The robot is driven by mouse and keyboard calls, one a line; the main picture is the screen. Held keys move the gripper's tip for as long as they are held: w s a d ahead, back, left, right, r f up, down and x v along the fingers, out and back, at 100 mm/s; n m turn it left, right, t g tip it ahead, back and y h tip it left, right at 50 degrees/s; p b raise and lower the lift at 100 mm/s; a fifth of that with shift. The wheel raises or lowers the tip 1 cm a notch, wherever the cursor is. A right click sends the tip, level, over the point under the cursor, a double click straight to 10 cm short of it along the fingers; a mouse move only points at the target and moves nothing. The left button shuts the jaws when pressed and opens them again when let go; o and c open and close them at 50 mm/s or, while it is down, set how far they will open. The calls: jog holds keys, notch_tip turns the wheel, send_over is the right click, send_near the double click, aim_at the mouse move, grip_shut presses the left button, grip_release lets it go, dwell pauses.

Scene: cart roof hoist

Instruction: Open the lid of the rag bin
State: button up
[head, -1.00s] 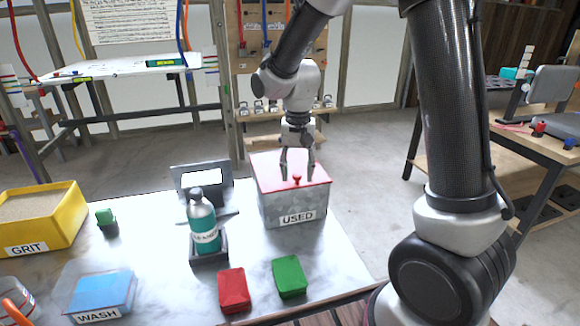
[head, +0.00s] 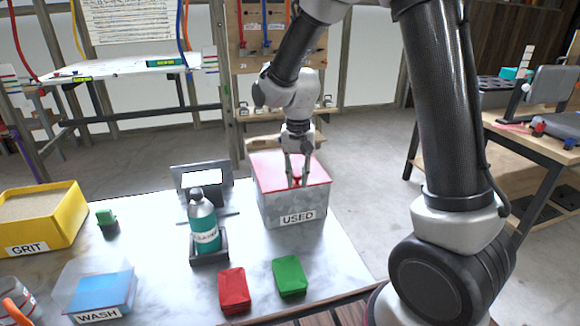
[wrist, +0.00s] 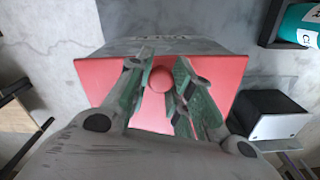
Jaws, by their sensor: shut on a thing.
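The rag bin (head: 283,207) is a grey metal box labelled USED, standing at the right back of the table. Its red lid (head: 268,170) lies flat on top, closed, with a small red knob near the front edge; the lid also shows in the wrist view (wrist: 222,75). My gripper (head: 297,184) points down from above the lid, its fingers shut on the red knob. In the wrist view the knob (wrist: 162,79) sits between the green-padded fingers. In the head view the fingers partly hide the knob.
A teal bottle (head: 204,232) in a dark holder stands left of the bin. A red block (head: 234,289) and a green block (head: 290,276) lie in front. The yellow GRIT box (head: 66,228) and the WASH tub (head: 128,303) are further left.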

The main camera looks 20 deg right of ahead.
jog(key=shift+w+r, duration=0.25)
jog(key=shift+r, duration=0.65)
jog(key=shift+w+r, duration=0.25)
jog(key=shift+r, duration=0.6)
jog(key=shift+w+r, duration=0.25)
jog(key=shift+r, duration=0.65)
jog(key=shift+o, duration=0.6)
jog(key=shift+w+a+r, duration=0.1)
jog(key=shift+w+r, duration=0.3)
jog(key=shift+r, duration=0.35)
jog(key=shift+w+d+r, duration=0.1)
jog(key=shift+w+r, duration=0.35)
jog(key=shift+r, duration=0.35)
jog(key=shift+w+a+r, duration=0.1)
jog(key=shift+w+r, duration=0.3)
jog(key=shift+r, duration=0.35)
jog(key=shift+o, duration=0.6)
jog(key=shift+w+r, duration=1.85)
jog(key=shift+r, duration=0.05)
